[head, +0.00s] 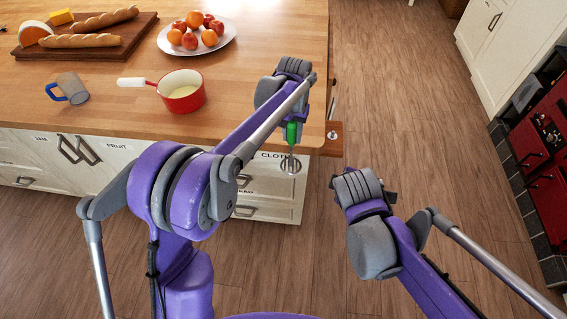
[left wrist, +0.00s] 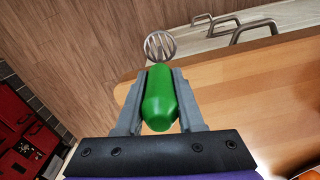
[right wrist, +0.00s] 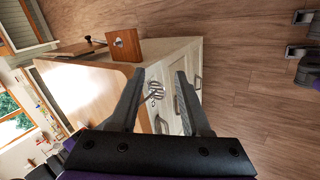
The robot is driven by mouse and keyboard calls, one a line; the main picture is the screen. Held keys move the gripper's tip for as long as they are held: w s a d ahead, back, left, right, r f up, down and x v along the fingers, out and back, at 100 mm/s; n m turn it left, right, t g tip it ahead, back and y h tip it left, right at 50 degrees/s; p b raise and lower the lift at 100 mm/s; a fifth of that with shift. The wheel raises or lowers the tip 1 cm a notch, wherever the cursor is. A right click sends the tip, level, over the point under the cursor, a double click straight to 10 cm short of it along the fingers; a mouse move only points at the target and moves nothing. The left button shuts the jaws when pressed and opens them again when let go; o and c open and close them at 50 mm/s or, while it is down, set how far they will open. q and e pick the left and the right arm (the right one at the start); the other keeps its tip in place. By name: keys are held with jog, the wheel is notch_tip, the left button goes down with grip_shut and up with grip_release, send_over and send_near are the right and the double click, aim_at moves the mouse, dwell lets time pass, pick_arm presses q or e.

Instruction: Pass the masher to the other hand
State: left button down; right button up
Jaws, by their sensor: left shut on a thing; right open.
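The masher has a green handle (head: 292,132) and a round metal head with slots (head: 290,165). My left gripper (left wrist: 158,88) is shut on the green handle. It holds the masher near the island's corner, with the metal head hanging down in the head view. The metal head also shows beyond the fingers in the left wrist view (left wrist: 160,46). My right gripper (right wrist: 158,95) is open and empty. In the right wrist view the metal head (right wrist: 155,91) appears between its fingers, some way beyond them. In the head view the right gripper's fingertips are hidden behind its wrist.
The wooden island top (head: 240,75) holds a red saucepan (head: 182,92), a mug (head: 70,88), a fruit plate (head: 196,38) and a board (head: 95,45) with bread and cheese. Labelled drawers face me below. A red stove (head: 545,150) stands at the right. Open floor lies between.

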jog(key=w+a+f+n+t, duration=0.1)
jog(key=w+a+f+n, duration=0.25)
jog(key=a+n, duration=0.55)
jog(key=w+a+f+n+t, duration=0.1)
jog(key=w+a+f+n, duration=0.1)
jog(key=w+a+n, duration=0.65)
jog(key=w+d+f, duration=0.1)
jog(key=f, duration=0.1)
jog(key=w+f+n, duration=0.1)
jog(key=w+f, duration=0.1)
jog(key=f, duration=0.1)
jog(key=w+d+f+n, duration=0.1)
jog(key=f, duration=0.2)
jog(key=shift+w+d+f, duration=0.2)
jog(key=shift+w+d, duration=0.1)
jog(key=shift+d, duration=0.05)
jog(key=shift+c, duration=0.2)
grip_shut()
pick_arm(q)
jog(key=shift+d, duration=0.2)
pick_arm(e)
jog(key=shift+a, duration=0.25)
